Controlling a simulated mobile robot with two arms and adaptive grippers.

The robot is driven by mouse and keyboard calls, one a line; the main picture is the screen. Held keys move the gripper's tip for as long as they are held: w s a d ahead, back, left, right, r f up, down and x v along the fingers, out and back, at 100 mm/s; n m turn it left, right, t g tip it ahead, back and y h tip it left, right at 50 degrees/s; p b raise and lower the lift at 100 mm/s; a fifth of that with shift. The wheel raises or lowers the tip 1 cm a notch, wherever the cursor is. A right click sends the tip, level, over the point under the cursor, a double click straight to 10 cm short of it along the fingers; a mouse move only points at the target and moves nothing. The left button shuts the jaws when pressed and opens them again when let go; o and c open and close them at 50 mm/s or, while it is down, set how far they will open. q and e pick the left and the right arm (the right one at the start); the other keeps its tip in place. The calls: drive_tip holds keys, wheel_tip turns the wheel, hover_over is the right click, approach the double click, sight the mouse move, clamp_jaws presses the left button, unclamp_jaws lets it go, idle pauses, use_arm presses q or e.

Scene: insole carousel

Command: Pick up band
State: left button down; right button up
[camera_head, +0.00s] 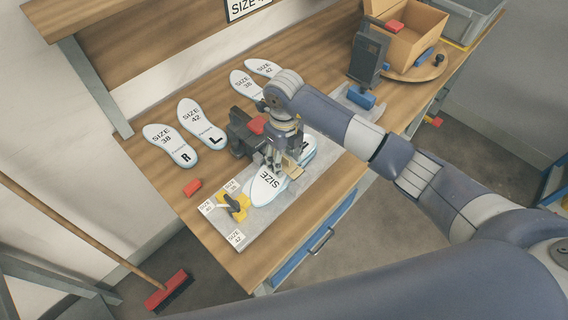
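My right gripper (280,168) points down over a white insole (266,186) marked SIZE, which lies on a light grey plate on the bench. A small tan piece (291,167) shows at the fingers; I cannot tell whether it is held or only beside them. The gripper's body and the steep angle hide the gap between its fingertips. I cannot make out for sure which thing is the band. My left gripper is out of view.
Several more insoles (201,124) lie along the back of the wooden bench (160,178). A dark clamp-like device (240,134) stands close behind my gripper. A yellow and black part (235,205) sits among size labels. A cardboard box (409,38) stands on a round board at the back right.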

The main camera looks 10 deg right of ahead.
drive_tip(key=c, duration=0.7)
drive_tip(key=shift+r, duration=0.2)
